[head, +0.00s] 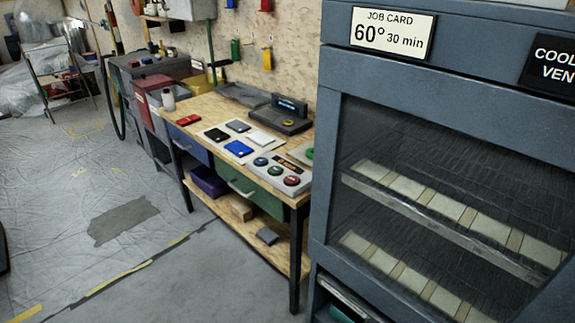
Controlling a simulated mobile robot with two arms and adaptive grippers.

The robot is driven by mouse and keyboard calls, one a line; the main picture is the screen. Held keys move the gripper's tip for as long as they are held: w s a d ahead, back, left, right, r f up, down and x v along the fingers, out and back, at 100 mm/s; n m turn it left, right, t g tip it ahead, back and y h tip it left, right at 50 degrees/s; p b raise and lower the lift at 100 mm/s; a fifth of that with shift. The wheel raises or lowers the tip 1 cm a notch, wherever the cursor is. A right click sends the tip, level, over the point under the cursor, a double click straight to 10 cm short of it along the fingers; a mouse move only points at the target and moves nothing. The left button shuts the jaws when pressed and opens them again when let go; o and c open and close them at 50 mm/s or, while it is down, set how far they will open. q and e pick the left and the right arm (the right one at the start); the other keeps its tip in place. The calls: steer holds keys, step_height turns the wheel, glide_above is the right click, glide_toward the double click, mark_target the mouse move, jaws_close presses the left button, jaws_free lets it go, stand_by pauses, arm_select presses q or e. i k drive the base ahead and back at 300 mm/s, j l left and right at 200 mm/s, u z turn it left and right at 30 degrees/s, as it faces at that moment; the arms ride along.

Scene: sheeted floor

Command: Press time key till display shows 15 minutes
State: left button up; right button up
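A dark blue-grey cabinet (332,110) with a glass front fills the right side. A white job card (393,33) on its top band reads "60° 30 min". Pale tiles (420,200) lie on racks behind the glass. On the workbench left of it, a light control box (262,178) carries several coloured round knobs or buttons and a small dark strip. Behind it stands a dark device (287,123) with a small lit display (290,104), too small to read. I cannot make out a time key or a minutes reading. Neither gripper is in view.
A black sign (555,62), partly cut off, reads "COOL" and "VEN". The wooden workbench (215,110) bears several flat cards and a red item (188,120). A green drawer (235,178) is below. The sheeted floor (60,215) at left is mostly clear.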

mark_target(260, 161)
steer(key=i+j+z, duration=0.15)
steer(key=i+j, duration=0.4)
steer(key=i, duration=0.25)
steer(key=i+j+z, duration=0.15)
steer(key=i+j, duration=0.45)
steer(key=i, duration=0.15)
